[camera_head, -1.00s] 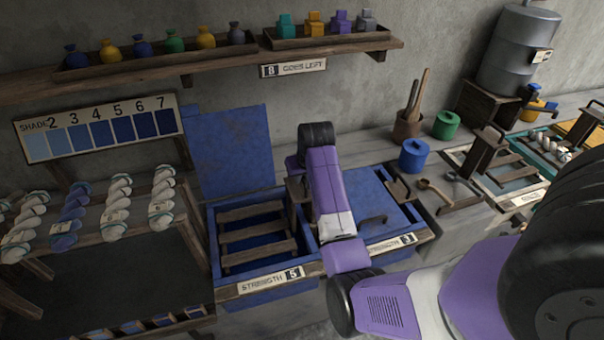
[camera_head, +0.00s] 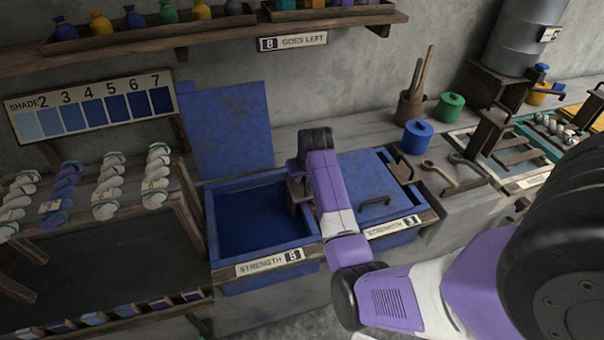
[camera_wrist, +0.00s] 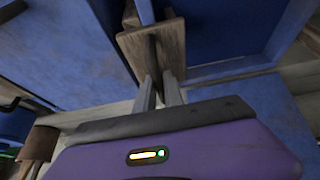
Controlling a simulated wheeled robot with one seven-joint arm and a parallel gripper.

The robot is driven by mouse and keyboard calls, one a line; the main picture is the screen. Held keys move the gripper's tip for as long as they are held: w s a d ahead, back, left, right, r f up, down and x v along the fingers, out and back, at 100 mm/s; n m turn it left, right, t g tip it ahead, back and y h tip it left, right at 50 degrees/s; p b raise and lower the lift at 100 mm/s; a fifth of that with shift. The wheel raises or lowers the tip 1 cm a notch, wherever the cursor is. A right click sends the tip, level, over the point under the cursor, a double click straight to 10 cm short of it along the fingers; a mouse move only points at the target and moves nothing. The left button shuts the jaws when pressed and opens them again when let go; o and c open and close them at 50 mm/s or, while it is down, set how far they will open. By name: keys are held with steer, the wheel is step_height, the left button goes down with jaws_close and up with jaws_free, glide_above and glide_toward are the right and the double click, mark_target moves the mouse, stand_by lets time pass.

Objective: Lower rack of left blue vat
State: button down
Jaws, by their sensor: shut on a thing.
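The left blue vat (camera_head: 211,236) stands open at the centre, its blue lid (camera_head: 228,130) raised behind it. Dark blue liquid (camera_head: 258,218) fills the vat, and the rack's slats do not show. The rack's wooden handle (camera_head: 295,190) stands at the vat's right side, partly hidden by my arm. In the wrist view, my gripper (camera_wrist: 158,92) is shut on this wooden handle (camera_wrist: 152,48). The fingertips are hidden behind my arm in the head view.
The right blue vat has its lid (camera_head: 362,185) shut. A blue pot (camera_head: 416,137) and a green pot (camera_head: 449,107) stand behind it to the right. Yarn skeins (camera_head: 108,188) hang on a rack at left. A shelf (camera_head: 215,32) runs above.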

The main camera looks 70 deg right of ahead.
mark_target(303, 187)
steer(key=shift+s+f+b, duration=0.1)
steer(key=shift+f+b, duration=1.35)
steer(key=shift+f, duration=1.55)
steer(key=shift+c, duration=1)
jaws_free()
steer(key=shift+r, duration=0.1)
step_height(303, 187, up, 7)
steer(key=p, duration=0.7)
steer(key=shift+r, duration=0.1)
